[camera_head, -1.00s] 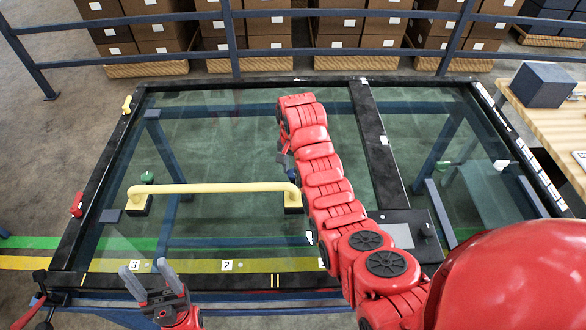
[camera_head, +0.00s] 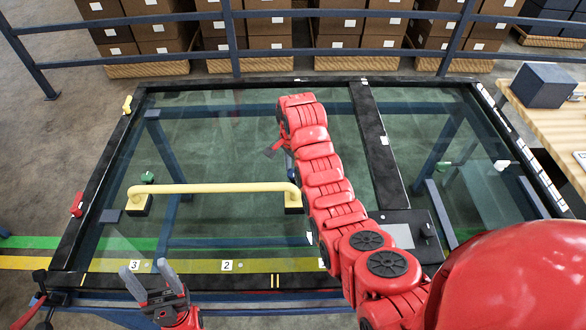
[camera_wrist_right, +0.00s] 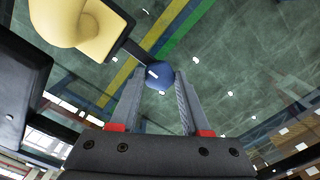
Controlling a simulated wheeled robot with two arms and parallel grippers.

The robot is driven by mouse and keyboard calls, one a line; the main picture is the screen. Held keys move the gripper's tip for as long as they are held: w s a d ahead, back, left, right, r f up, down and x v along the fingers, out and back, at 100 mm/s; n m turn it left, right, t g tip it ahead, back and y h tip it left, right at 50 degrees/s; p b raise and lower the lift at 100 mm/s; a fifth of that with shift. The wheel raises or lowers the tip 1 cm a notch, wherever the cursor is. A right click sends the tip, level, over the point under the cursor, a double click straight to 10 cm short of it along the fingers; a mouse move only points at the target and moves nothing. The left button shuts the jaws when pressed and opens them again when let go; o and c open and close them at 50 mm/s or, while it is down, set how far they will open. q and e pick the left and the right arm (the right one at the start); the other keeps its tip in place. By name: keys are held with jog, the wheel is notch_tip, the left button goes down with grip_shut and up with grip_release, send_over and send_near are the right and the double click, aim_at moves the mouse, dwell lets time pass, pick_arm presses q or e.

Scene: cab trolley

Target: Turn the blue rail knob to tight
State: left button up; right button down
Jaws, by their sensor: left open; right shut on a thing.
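The blue rail knob (camera_wrist_right: 160,74) is at the tips of my right gripper (camera_wrist_right: 161,82) in the right wrist view. The two fingers are on either side of it, shut on it. A small white mark shows on the knob's face. In the head view the knob and the right fingertips are mostly hidden by my red right arm, near the right end of the yellow rail (camera_head: 215,188). My left gripper (camera_head: 148,274) is open and empty at the table's front edge, away from the knob.
The rail is fixed over a glass tabletop with a dark frame (camera_head: 180,280). A green knob (camera_head: 147,177) is near the rail's left end. A red part (camera_head: 77,204) and a yellow part (camera_head: 127,104) sit on the left frame. A dark box (camera_head: 542,85) stands on the wooden surface at right.

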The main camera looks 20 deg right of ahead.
aim_at(293, 172)
jog(key=shift+c, duration=1.9)
grip_release()
notch_tip(293, 172, up, 17)
jog(key=p, duration=1.7)
jog(key=shift+r, duration=0.2)
